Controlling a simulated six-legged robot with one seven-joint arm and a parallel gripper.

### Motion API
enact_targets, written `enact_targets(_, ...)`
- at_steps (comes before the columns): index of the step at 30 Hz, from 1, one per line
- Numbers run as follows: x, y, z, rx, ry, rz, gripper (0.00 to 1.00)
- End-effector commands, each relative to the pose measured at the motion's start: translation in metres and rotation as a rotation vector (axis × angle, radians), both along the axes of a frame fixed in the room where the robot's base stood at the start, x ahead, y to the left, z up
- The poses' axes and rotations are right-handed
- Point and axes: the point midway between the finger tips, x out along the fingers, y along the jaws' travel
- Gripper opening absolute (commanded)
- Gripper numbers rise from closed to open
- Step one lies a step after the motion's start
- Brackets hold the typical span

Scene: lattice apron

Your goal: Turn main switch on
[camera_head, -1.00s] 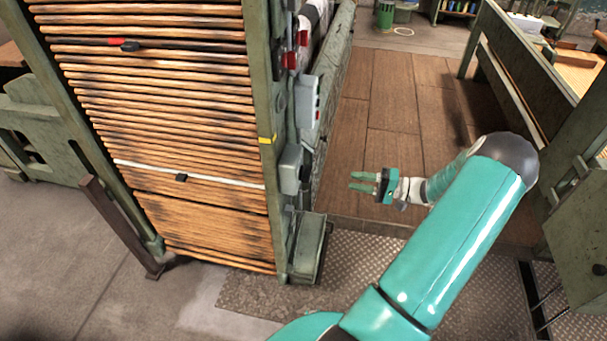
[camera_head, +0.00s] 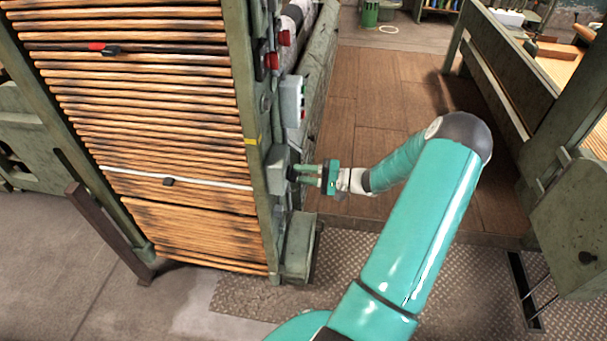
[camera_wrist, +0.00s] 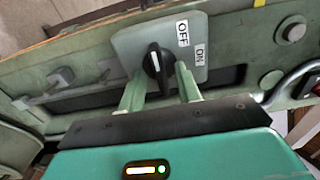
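The main switch is a grey-green box (camera_wrist: 132,45) with a black rotary knob (camera_wrist: 156,64) bearing a white line. In the wrist view the OFF label (camera_wrist: 183,33) and the ON label (camera_wrist: 200,54) sit to the right of the knob. The knob's white line points up in the picture, toward neither label squarely. In the head view the switch box (camera_head: 277,168) is on the side of the machine post. My gripper (camera_head: 296,171) is at the box. In the wrist view its two fingers (camera_wrist: 160,80) are apart, on either side of the knob; whether they touch it I cannot tell.
A light-grey box (camera_head: 292,100) with buttons is above the switch on the same post. Red knobs (camera_head: 284,38) are higher up. A wooden-slatted frame (camera_head: 150,110) stands left of the post. The wooden floor (camera_head: 400,95) to the right is clear.

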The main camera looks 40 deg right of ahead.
Motion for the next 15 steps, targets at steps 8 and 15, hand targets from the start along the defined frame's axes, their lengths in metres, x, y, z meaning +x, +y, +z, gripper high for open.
enact_targets(8,-0.0001,0.0001,0.0000,0.000,0.000,0.000,0.20)
enact_targets(15,-0.0002,0.0000,0.0001,0.000,0.000,0.000,0.00)
